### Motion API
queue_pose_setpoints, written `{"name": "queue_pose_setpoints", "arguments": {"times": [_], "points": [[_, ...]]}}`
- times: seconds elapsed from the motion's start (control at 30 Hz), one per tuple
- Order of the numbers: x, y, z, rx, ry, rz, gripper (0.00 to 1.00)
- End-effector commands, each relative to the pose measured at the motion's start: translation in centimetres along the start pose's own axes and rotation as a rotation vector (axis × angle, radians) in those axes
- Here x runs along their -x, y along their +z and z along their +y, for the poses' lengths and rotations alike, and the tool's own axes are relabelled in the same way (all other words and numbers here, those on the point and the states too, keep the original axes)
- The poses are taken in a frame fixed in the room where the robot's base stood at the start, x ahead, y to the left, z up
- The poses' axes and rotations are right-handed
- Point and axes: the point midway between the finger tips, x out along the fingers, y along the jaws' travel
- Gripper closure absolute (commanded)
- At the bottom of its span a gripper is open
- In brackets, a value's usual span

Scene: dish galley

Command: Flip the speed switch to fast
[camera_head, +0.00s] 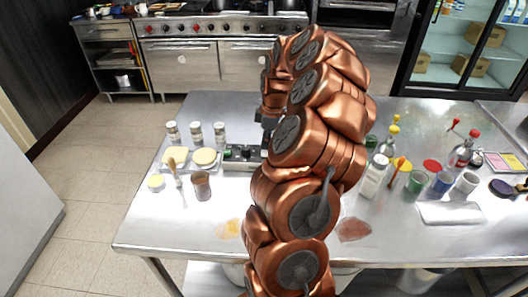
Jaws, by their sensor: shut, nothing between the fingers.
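A low metal box (235,164) with a dark and green top stands on the steel table, just left of my arm. It may be the unit with the speed switch, but its small parts are too small to tell apart and its right end is hidden by my arm. I cannot make out the speed switch or its position. My gripper (266,126) shows only in part as dark pieces at the left edge of my copper arm, above the right end of the box. It is shut and holds nothing. I cannot tell whether it touches the box.
Left of the box are several jars (196,134), a board (189,163) with yellow food and a brown cup (201,186). Bottles (374,176) and cups (440,184) crowd the right side. The table's front left is mostly clear, apart from an orange spill (230,229).

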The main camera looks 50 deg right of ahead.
Motion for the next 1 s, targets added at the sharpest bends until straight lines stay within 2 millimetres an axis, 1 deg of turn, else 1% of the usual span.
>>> {"name": "queue_pose_setpoints", "arguments": {"times": [0.27,1.0], "points": [[1.0,-0.2,0.1,0.000,0.002,0.001,1.00],[5.7,-0.8,0.1,0.000,0.002,0.000,1.00]]}}
